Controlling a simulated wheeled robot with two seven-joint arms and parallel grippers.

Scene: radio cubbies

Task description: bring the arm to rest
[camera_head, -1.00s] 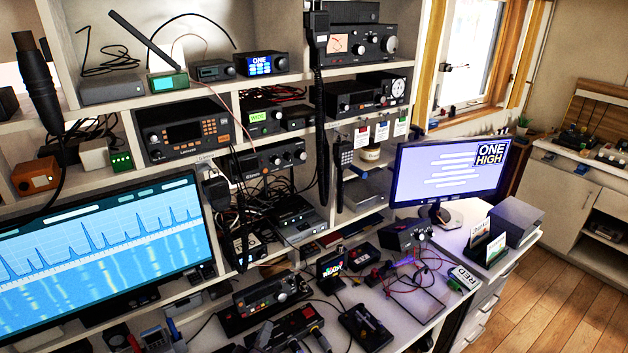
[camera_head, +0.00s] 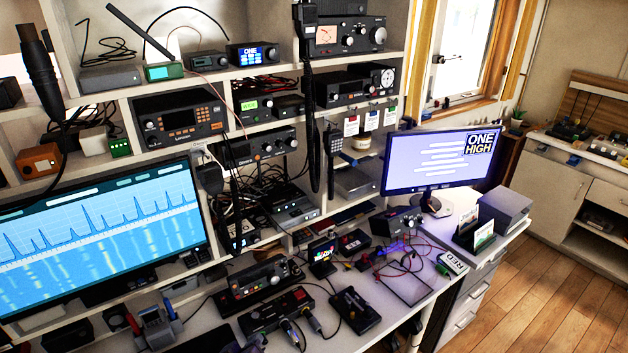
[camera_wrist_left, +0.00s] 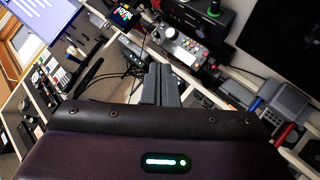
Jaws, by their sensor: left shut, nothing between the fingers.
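My left gripper (camera_head: 252,343) shows only in part, as a dark shape at the bottom edge of the head view, over the front of the desk. In the left wrist view its two grey fingers (camera_wrist_left: 160,84) are together with nothing between them. The dark gripper body fills the bottom of that view. The fingers look apart from the desk things beyond them, but the exact gap is hard to tell. Most of the left arm is out of frame. My right gripper is in neither view.
A tool holder with blue and red handles (camera_head: 157,327) stands left of the gripper. A radio (camera_head: 262,282) and a black box with cables (camera_head: 275,315) lie just beyond. A large monitor (camera_head: 100,235) is at left. Open floor (camera_head: 545,300) is at right.

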